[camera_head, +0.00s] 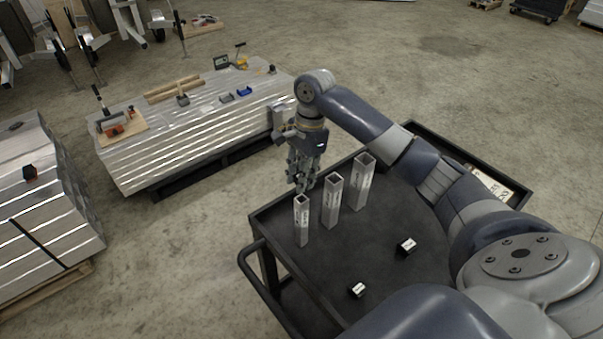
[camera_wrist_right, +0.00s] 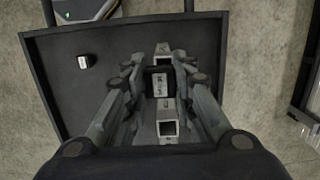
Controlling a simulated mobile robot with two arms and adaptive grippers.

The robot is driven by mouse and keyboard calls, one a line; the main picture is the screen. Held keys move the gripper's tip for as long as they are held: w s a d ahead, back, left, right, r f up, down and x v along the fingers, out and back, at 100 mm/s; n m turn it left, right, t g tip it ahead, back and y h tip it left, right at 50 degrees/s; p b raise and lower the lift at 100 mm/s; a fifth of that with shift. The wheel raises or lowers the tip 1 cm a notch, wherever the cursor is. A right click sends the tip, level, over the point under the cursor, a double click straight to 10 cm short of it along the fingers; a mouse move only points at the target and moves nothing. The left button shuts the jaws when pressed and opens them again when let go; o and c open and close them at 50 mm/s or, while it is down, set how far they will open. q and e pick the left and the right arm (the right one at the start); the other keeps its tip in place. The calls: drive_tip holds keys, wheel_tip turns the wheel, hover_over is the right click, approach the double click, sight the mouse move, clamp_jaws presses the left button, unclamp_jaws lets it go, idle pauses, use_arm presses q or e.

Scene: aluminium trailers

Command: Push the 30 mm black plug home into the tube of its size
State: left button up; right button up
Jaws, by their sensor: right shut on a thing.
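Three upright square aluminium tubes stand in a row on a black cart: a small one (camera_head: 301,222), a middle one (camera_head: 332,203) and a large one (camera_head: 363,183). My right gripper (camera_head: 305,184) is beside and slightly above the small tube's top, behind it in the head view. In the right wrist view its fingers (camera_wrist_right: 160,88) are shut on a black plug with a white label (camera_wrist_right: 160,76). Open tube tops show above and below the plug there. The labels are too small to read, and I cannot tell whether the plug touches a tube. My left gripper is out of view.
Two more black plugs lie on the cart, one right of centre (camera_head: 406,247) and one near the front (camera_head: 357,290). The cart (camera_head: 345,250) has raised edges and is otherwise mostly clear. A metal stack with tools (camera_head: 170,150) stands behind left.

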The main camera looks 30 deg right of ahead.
drive_tip(key=shift+w, duration=0.15)
drive_tip(key=shift+w+f, duration=0.1)
drive_tip(key=shift+f, duration=0.15)
drive_tip(key=shift+d+f, duration=0.1)
drive_tip(key=shift+f, duration=0.1)
drive_tip(key=shift+d+f, duration=0.25)
drive_tip(key=shift+f, duration=0.75)
drive_tip(key=shift+a+f, duration=0.15)
drive_tip(key=shift+f, duration=1.6)
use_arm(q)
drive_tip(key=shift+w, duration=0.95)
use_arm(e)
drive_tip(key=shift+a+f, duration=0.1)
drive_tip(key=shift+f, duration=0.1)
drive_tip(key=shift+c, duration=0.6)
